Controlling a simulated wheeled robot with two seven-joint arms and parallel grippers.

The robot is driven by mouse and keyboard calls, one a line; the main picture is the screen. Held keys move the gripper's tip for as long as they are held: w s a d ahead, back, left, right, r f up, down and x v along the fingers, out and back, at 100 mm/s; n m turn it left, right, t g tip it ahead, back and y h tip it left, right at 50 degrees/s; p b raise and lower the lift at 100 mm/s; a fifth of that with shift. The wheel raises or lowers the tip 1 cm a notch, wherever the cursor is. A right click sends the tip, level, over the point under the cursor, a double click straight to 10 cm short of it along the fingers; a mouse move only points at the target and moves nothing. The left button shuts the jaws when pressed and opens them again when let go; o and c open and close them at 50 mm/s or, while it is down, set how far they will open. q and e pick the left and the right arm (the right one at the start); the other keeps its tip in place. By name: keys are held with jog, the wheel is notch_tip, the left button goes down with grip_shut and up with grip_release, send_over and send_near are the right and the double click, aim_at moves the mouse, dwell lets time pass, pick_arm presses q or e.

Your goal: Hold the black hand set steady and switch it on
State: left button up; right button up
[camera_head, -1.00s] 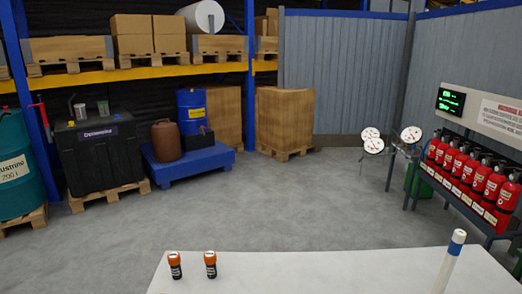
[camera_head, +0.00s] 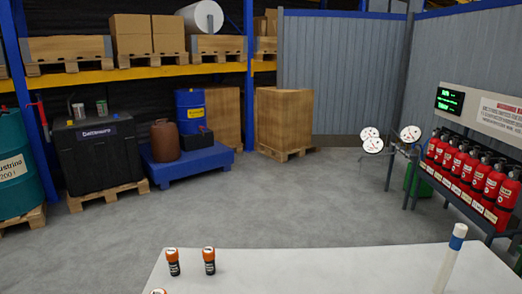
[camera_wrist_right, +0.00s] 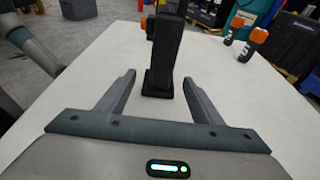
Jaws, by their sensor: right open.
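The black hand set (camera_wrist_right: 163,52) stands upright on the white table in the right wrist view. The foot lies at or just past the fingertips; I see no contact. The hand set cannot be made out in the head view. My left gripper is not seen in either view.
Two black bottles with orange caps (camera_head: 173,262) (camera_head: 209,261) stand on the white table (camera_head: 320,270). A white post with a blue band (camera_head: 452,255) rises at right. The table's middle is clear.

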jog(key=shift+a, duration=0.55)
jog(key=shift+a+f+p, duration=0.1)
jog(key=shift+a+p, duration=0.25)
jog(key=shift+p, duration=0.05)
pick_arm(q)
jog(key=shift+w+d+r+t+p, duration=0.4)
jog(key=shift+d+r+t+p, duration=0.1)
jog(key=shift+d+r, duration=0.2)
pick_arm(e)
jog(key=shift+x, duration=1.45)
jog(key=shift+f, duration=0.15)
jog(key=c, duration=1.3)
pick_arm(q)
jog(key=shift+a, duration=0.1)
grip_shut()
pick_arm(e)
jog(key=shift+d, duration=0.1)
